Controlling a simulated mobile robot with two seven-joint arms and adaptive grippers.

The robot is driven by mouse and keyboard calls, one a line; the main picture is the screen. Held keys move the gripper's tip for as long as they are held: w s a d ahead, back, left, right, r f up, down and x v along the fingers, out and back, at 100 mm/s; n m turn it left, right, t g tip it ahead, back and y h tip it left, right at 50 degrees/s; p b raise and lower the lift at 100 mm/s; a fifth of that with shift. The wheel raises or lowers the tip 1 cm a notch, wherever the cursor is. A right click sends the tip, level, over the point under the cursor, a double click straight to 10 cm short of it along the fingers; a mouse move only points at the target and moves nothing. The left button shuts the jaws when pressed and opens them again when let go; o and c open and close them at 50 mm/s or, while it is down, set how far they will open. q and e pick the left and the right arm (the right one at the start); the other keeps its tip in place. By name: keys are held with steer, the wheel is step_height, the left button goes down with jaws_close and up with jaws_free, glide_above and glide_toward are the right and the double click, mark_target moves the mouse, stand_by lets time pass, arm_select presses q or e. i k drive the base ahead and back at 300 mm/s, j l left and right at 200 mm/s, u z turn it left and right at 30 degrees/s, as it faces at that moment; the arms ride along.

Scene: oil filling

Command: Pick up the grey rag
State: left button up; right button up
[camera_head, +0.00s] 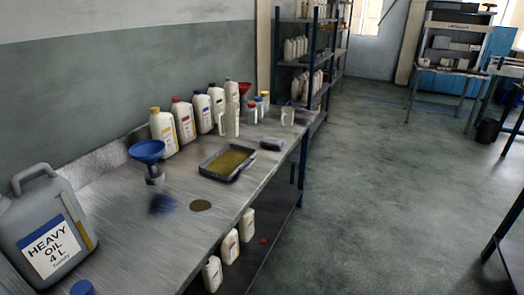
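A small dark grey bundle (272,144), which looks like the grey rag, lies on the metal workbench (235,200) near its right edge. It is just beyond and to the right of a dark tray (222,178) that holds yellow-brown liquid. A crumpled dark blue cloth-like thing (161,204) lies nearer on the bench, in front of the blue funnel. Neither of my grippers is in view.
A blue funnel (147,151), a large grey heavy oil jug (50,228) and a brown oil spot (200,206) are on the bench. Several bottles (163,132) line its wall side. White bottles (230,246) stand on the lower shelf. The floor (380,200) to the right is open.

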mark_target(267, 142)
steer(key=i+l+u, duration=0.15)
steer(key=u, duration=0.35)
steer(key=i+l+u, duration=0.15)
steer(key=u, duration=0.3)
steer(key=i+l+u, duration=0.15)
steer(key=l, duration=0.15)
steer(key=l+u, duration=0.15)
steer(key=l, duration=0.2)
steer(key=i+l+u, duration=0.1)
steer(key=l, duration=0.25)
steer(key=i+l, duration=0.15)
steer(key=l, duration=0.4)
steer(key=i+l+u, duration=0.15)
steer(key=l, duration=1)
steer(key=i+l+u, duration=0.1)
steer(key=l, duration=0.45)
steer(key=i+l+u, duration=0.1)
steer(key=l, duration=0.5)
steer(key=i, duration=0.05)
